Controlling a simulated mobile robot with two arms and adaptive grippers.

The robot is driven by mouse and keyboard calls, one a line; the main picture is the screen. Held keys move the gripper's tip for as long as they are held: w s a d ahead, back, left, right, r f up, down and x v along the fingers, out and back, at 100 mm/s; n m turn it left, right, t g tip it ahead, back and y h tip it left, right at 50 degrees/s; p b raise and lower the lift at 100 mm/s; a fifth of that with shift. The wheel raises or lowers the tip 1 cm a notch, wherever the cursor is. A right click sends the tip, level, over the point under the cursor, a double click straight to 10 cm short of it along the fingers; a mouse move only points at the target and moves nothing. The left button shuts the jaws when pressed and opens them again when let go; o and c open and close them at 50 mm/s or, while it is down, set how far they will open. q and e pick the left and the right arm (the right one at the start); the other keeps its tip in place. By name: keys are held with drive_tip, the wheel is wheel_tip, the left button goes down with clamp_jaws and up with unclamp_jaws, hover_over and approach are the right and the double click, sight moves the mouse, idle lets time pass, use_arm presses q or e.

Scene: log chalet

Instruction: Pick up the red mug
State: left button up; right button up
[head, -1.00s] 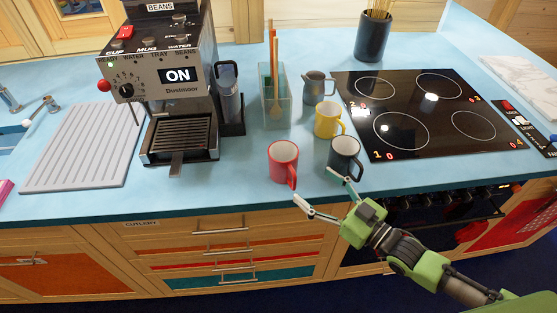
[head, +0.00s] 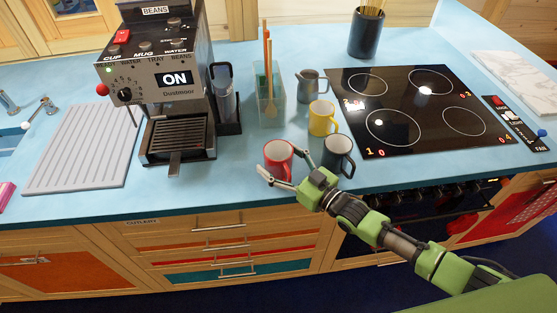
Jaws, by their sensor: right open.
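The red mug (head: 277,156) stands upright on the light blue counter, near its front edge, in the head view. My right gripper (head: 280,171) is open at the mug's front, with one finger low on the left and the other by the mug's right side. The fingers overlap the lower part of the mug and its handle in the picture. I cannot tell whether they touch it. My left gripper is not in view.
A dark mug (head: 338,153) stands close on the right, beside my right gripper. A yellow mug (head: 322,118), a grey pitcher (head: 311,87) and a clear utensil holder (head: 270,98) stand behind. The coffee machine (head: 177,118) is left, the black hob (head: 412,118) right.

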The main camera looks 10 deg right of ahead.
drive_tip(key=shift+c, duration=0.7)
drive_tip(key=c, duration=1.2)
drive_tip(key=shift+c, duration=0.5)
drive_tip(key=shift+r, duration=0.15)
